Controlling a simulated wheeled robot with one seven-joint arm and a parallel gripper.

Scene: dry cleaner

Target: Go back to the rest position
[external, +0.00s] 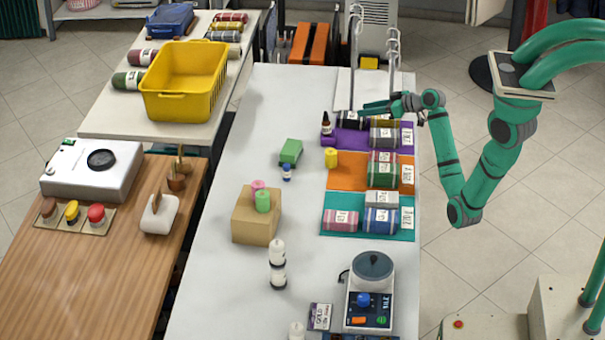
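My gripper (368,107) is at the left end of my green arm (468,178), at the back of the purple mat (346,139). It points left, just above or behind the dark rolled cloths (350,120) there. It is small and seen from the side, so I cannot tell whether its fingers are apart. I cannot tell whether it touches a roll. A grey rolled cloth (384,138) with a label lies on the same mat, in front of the gripper. My arm bends down at the elbow to the right of the table.
The white table (238,165) also holds an orange mat (345,178) and a teal mat (340,202) with labelled rolls. A dark bottle (326,126) stands left of the gripper. Metal racks (392,55) rise behind it.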

